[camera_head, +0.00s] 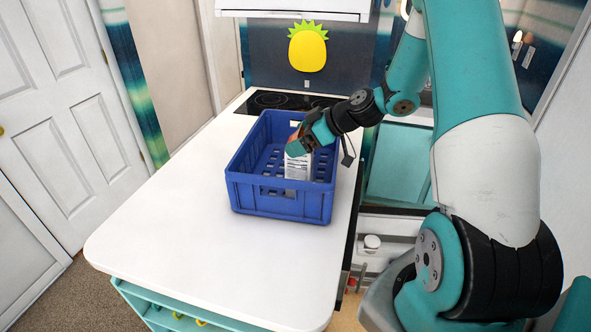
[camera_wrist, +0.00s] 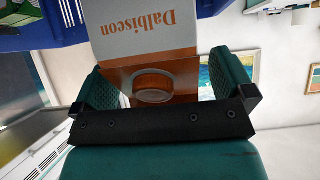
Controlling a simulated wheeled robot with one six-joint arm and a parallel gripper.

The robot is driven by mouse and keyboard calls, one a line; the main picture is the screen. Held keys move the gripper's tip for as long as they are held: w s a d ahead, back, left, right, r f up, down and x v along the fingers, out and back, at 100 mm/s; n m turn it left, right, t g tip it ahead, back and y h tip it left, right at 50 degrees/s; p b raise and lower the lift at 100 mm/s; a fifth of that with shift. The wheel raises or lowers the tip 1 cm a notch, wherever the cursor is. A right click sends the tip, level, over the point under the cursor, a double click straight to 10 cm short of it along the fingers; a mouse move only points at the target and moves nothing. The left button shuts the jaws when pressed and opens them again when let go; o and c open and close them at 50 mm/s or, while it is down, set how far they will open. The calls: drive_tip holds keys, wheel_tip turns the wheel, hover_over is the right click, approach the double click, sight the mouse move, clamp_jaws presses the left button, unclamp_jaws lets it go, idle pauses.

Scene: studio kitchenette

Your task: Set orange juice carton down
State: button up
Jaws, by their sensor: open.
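The orange juice carton (camera_head: 298,167) stands inside the blue crate (camera_head: 276,203), near its right side. Its white lower part with printed text shows in the head view. My gripper (camera_head: 298,146) is at the carton's upper part and hides much of its top. In the wrist view the carton (camera_wrist: 150,38) is white and orange with upside-down lettering, and a round cap faces me. My open gripper (camera_wrist: 165,78) has one finger on either side of the carton. I cannot tell whether a finger still touches it. The carton's base is hidden.
The crate sits on the white counter (camera_head: 190,230), close to its right edge. A black cooktop (camera_head: 285,101) lies behind it. The counter in front of and left of the crate is clear. A teal open shelf (camera_head: 170,313) is under the counter's front.

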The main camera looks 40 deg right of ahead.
drive_tip(key=c, duration=1.8)
drive_tip(key=shift+r, duration=0.1)
clamp_jaws()
